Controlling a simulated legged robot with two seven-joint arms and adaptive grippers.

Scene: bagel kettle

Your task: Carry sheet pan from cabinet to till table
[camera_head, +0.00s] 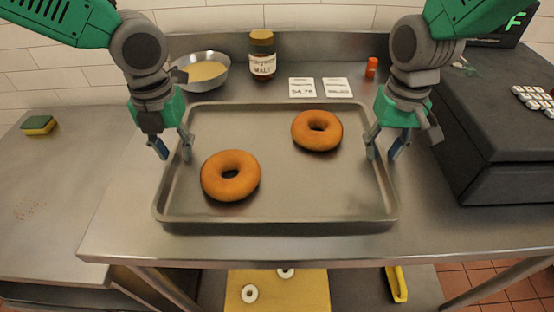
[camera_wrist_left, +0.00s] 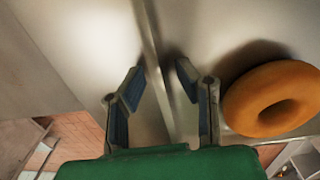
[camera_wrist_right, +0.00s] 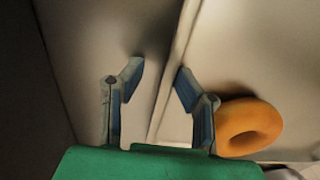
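The sheet pan (camera_head: 275,205) is a grey metal tray that appears to rest flat on the steel table (camera_head: 120,225) beside the till. Two brown bagels lie in it, one front left (camera_head: 217,187) and one back right (camera_head: 307,145). My left gripper (camera_head: 172,152) is at the pan's left rim, with one finger outside and one inside; the left wrist view shows the rim (camera_wrist_left: 152,60) between the parted fingers. My right gripper (camera_head: 384,151) is at the right rim in the same way, and the rim (camera_wrist_right: 178,50) passes between its parted fingers. Neither gripper visibly pinches it.
A bowl of yellow batter (camera_head: 203,72), a malt jar (camera_head: 262,58), price cards (camera_head: 320,88) and an orange-capped bottle (camera_head: 371,68) stand behind the pan. The black till (camera_head: 490,130) is close on the right. A sponge (camera_head: 39,125) lies on the left counter (camera_head: 50,190).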

